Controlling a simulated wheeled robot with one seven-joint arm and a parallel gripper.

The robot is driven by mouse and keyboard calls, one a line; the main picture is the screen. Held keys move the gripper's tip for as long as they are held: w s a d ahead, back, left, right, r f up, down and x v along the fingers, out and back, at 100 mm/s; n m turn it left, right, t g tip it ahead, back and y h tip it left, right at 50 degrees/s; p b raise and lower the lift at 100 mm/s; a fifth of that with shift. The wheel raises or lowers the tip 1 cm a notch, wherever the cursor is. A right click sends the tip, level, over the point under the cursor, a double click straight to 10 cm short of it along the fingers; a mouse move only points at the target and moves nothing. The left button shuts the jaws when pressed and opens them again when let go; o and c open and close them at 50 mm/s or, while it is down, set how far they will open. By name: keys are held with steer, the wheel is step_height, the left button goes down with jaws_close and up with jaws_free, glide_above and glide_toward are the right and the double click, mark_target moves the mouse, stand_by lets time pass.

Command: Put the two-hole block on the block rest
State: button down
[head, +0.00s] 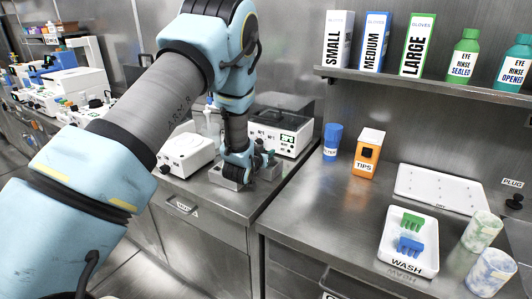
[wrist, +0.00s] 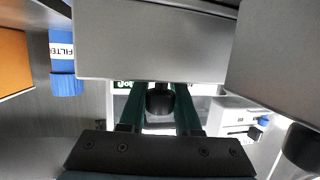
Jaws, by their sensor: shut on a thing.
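My gripper (head: 262,156) is low over the left-hand bench, in front of the white instruments. In the wrist view its two dark green fingers (wrist: 158,88) reach up to a plain grey block (wrist: 150,42) and are shut on it. Its holes do not show. A second grey block-like piece (wrist: 283,58) fills the right of the wrist view, close beside the held block. In the head view a small grey block (head: 226,178) shows at the left of the gripper. I cannot tell which grey piece is the block rest, or whether the held block touches it.
White instruments (head: 186,153) and (head: 281,130) stand beside and behind my gripper. To the right are a blue filter bottle (head: 332,140), an orange tips box (head: 368,152) and a white wash tray (head: 392,254). The right bench's front left is clear.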

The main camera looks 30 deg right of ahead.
steer(key=shift+f, duration=0.1)
steer(key=c, duration=0.6)
jaws_free()
steer(key=b+v, duration=0.3)
steer(key=v, duration=0.9)
steer(key=w+a+r+n+y, duration=0.1)
steer(key=w+a+n+y, duration=0.3)
steer(key=a, duration=0.8)
steer(key=s+a+r+n+g+y, duration=0.1)
steer(key=s+a+g+y, duration=0.1)
steer(key=a, duration=0.8)
steer(key=s+a+r+n+g+y, duration=0.1)
steer(key=s+a+n+g+y, duration=0.1)
steer(key=a, duration=0.9)
steer(key=shift+s+g+y, duration=0.4)
steer(key=shift+s+y, duration=0.4)
steer(key=shift+y, duration=0.2)
steer(key=shift+o, duration=0.4)
steer(key=s+a+r+n+g+y, duration=0.1)
steer(key=s+a+g, duration=0.2)
steer(key=s+a, duration=0.3)
steer(key=shift+s+a+r+n, duration=0.15)
steer(key=shift+s+r+n, duration=0.2)
steer(key=shift+s, duration=0.6)
